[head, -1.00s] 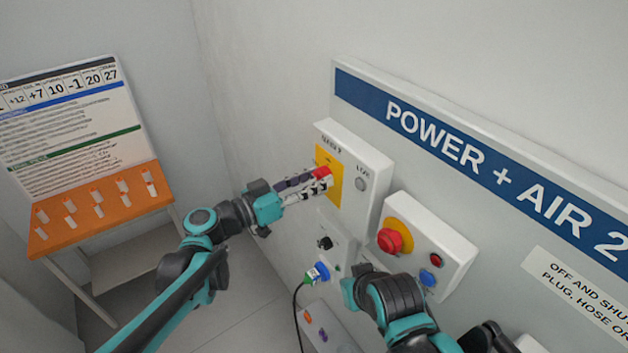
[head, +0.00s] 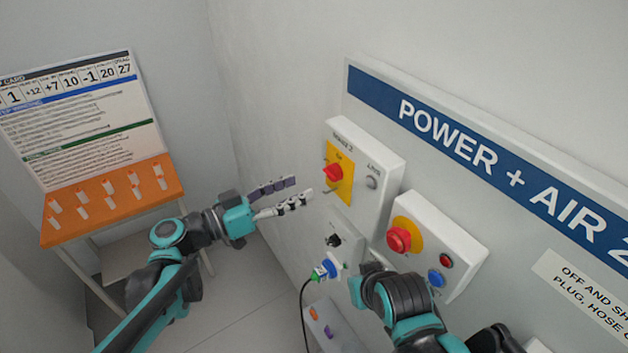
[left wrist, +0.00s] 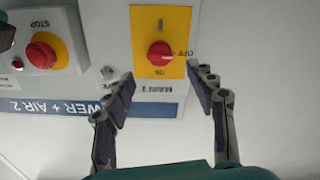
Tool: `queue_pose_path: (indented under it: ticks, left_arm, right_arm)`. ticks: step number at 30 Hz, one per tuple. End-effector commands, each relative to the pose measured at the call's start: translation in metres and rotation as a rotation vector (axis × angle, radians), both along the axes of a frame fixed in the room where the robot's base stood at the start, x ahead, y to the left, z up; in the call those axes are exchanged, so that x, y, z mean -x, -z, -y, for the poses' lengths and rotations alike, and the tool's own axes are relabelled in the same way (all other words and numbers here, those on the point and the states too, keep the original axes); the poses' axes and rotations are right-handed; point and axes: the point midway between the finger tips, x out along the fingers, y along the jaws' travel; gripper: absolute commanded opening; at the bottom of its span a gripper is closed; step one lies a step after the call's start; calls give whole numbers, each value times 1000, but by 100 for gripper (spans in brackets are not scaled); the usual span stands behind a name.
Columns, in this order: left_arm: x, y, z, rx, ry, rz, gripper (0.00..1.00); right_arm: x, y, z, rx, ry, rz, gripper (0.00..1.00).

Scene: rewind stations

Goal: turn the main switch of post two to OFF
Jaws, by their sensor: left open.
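The main switch of post two is a red rotary knob (head: 333,173) on a yellow plate (head: 346,188), on a white box on the wall. The left wrist view shows the red knob (left wrist: 159,54) upside down, with its handle lying sideways, seemingly toward the OFF label (left wrist: 181,52). My left gripper (head: 302,188) is open and empty, apart from the knob, to its left in the head view. In the left wrist view its fingers (left wrist: 160,76) spread just short of the plate. My right gripper (head: 358,289) is low in front of the panel; its fingers are hidden.
A red emergency button on a yellow disc (head: 400,238) sits on a neighbouring box, beside a blue button (head: 436,279). Below the switch box are a socket box (head: 334,240) and a blue plug with a black cable (head: 325,269). An orange board (head: 112,203) stands at left.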

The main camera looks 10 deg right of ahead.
Motion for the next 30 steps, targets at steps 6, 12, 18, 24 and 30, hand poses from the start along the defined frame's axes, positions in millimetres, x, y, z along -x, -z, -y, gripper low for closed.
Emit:
queue_pose_path:
  ticks: [6, 12, 18, 24, 30]
  left_arm:
    - [11, 0, -32, 0, -3, 0, 56]
    - [14, 0, -39, 0, 0, 0, 56]
    - [14, 0, -39, 0, 0, 0, 56]
    - [14, 1, -39, -1, 0, -2, 56]
    - [31, 58, -41, -133, -45, -153, 56]
  right_arm:
    - [0, 0, 0, 0, 0, 0, 0]
    - [0, 0, 0, 0, 0, 0, 0]
    - [0, 0, 0, 0, 0, 0, 0]
    - [0, 0, 0, 0, 0, 0, 0]
    - [0, 28, 0, 0, 0, 0, 0]
